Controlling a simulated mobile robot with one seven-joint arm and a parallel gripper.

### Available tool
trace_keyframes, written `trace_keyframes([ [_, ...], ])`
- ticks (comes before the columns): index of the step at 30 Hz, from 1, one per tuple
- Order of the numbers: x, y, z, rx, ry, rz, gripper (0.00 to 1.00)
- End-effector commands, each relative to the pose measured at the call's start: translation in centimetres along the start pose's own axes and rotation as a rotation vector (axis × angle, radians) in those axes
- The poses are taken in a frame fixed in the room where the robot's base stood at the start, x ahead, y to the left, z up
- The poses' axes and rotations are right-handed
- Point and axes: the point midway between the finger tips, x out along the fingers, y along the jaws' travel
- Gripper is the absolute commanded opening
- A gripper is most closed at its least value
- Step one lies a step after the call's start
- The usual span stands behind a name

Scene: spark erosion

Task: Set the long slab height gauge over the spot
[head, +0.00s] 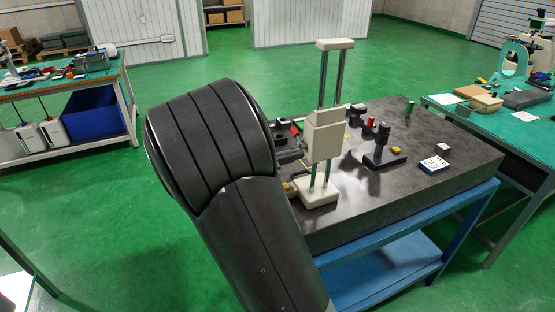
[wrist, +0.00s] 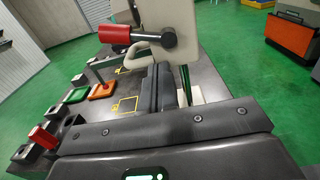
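The tall height gauge (head: 325,133) has a cream base, two upright columns, a cream carriage and a cream top bar. It stands upright at the slab's near edge; I cannot tell whether its base touches the slab. In the wrist view its cream carriage (wrist: 172,16) fills the top middle, beside a red knob (wrist: 115,30). My gripper (wrist: 160,72) has its dark fingers close together right beside the gauge's columns and a cream loop. Whether they hold any part is hidden. A yellow outlined square (wrist: 126,104) is marked on the slab.
The dark slab (head: 455,150) rests on a blue stand (head: 400,240). It carries a dark stand-like instrument (head: 382,150), a white patterned block (head: 434,165), a green cylinder (head: 409,108) and, left of the gauge, several small items including an orange piece (wrist: 103,90).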

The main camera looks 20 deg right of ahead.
Motion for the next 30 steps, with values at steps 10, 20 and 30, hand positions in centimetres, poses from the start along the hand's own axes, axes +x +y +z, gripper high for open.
trace_keyframes([
  [10,3.9,-0.1,0.0,-0.001,0.000,-0.002,0.00],
  [20,3.9,-0.1,0.1,0.000,-0.001,-0.005,0.00],
  [30,-2.3,0.1,0.0,0.000,-0.001,0.007,0.00],
])
